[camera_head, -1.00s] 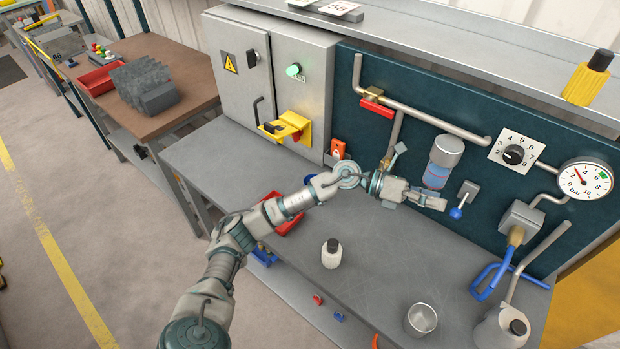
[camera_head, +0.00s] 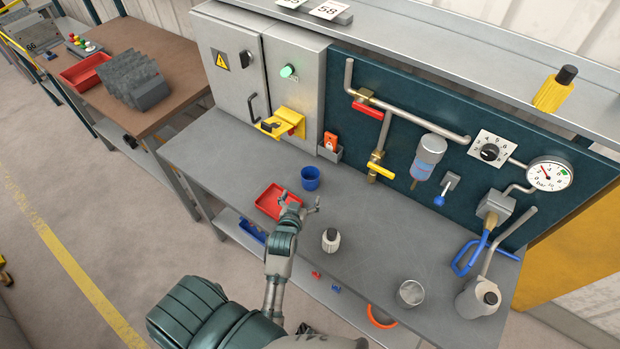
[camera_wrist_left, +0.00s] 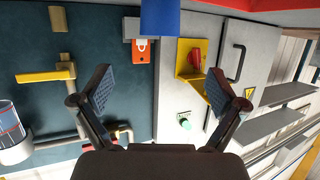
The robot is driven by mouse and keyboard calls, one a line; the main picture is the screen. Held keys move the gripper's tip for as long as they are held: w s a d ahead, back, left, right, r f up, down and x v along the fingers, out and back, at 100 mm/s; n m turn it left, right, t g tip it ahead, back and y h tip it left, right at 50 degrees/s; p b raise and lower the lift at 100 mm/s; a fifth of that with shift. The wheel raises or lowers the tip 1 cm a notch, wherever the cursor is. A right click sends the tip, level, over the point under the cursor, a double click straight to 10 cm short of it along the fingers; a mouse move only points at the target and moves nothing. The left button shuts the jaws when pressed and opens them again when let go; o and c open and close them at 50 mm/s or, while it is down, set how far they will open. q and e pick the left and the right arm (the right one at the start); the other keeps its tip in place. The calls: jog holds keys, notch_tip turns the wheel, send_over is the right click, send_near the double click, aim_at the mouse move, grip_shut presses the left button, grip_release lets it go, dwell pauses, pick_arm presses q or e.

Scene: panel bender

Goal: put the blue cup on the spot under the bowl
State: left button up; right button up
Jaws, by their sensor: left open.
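The blue cup (camera_head: 311,178) stands upright on the grey bench, just behind the red tray. It also shows at the top edge of the left wrist view (camera_wrist_left: 160,18), partly cut off. My left gripper (camera_head: 301,198) is open and empty, just in front of the cup. In the wrist view its fingers (camera_wrist_left: 165,95) are spread apart. A filter unit with a clear, bluish bowl (camera_head: 428,161) hangs on the dark panel. The bench below it is bare, and I cannot make out a marked spot. My right gripper is not in view.
The red tray (camera_head: 270,203) lies beside my left gripper. A yellow lever (camera_head: 381,171) sticks out of the panel.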

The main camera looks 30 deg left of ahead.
pick_arm(q)
send_near(312, 169)
jog(key=shift+w+a+f, duration=0.5)
jog(key=shift+w+a, duration=0.1)
jog(key=shift+w, duration=0.2)
jog(key=x, duration=0.3)
jog(key=p+x, duration=0.1)
jog(key=x, duration=0.1)
jog(key=shift+w+d+r, duration=0.1)
jog(key=shift+w+d, duration=0.1)
jog(key=shift+d, duration=0.2)
jog(key=shift+s+a, duration=0.15)
jog(key=c, duration=1.4)
jog(key=shift+o, duration=0.2)
